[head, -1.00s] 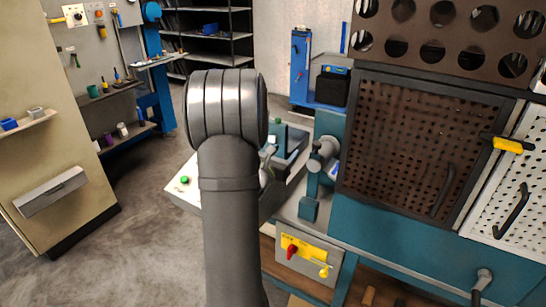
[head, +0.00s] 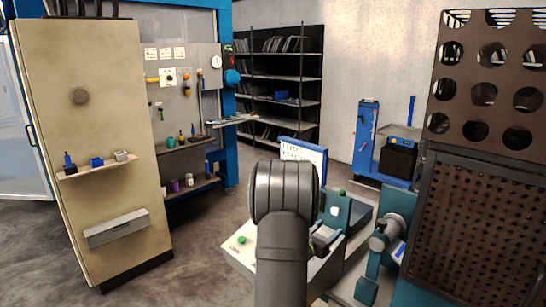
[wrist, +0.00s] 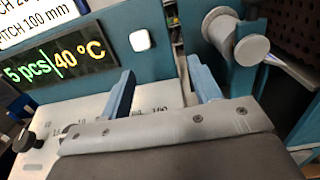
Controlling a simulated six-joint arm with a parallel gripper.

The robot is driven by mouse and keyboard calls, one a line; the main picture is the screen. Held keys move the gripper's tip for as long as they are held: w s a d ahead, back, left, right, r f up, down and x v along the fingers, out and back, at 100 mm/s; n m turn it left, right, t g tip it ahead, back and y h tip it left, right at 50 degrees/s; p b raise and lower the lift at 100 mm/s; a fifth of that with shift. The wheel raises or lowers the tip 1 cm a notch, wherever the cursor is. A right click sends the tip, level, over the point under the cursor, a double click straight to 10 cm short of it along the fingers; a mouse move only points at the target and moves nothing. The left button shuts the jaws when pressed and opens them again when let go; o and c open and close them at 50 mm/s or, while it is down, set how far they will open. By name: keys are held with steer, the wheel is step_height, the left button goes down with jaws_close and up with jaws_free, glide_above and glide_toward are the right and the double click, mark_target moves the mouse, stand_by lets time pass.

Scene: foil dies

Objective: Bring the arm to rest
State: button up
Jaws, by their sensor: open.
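My arm (head: 284,225) stands upright in the lower middle of the head view and hides my gripper there. In the wrist view my gripper (wrist: 163,88) shows two blue fingers set apart, with nothing between them. It is over a pale machine top with printed numbers, in front of a teal machine face. Whether the fingers touch the machine I cannot tell.
A grey round knob (wrist: 252,50) is right of the fingers. In the head view a perforated dark cabinet (head: 485,215) stands at right and a beige cabinet (head: 110,200) at left. A black shelf rack (head: 285,62) is behind. Grey floor (head: 205,250) lies open left of the arm.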

steer(key=w+a+f, duration=0.3)
steer(key=shift+a, duration=0.1)
step_height(320, 180, down, 3)
steer(key=shift+w+a+f, duration=0.1)
steer(key=shift+f, duration=0.35)
steer(key=shift+r, duration=0.1)
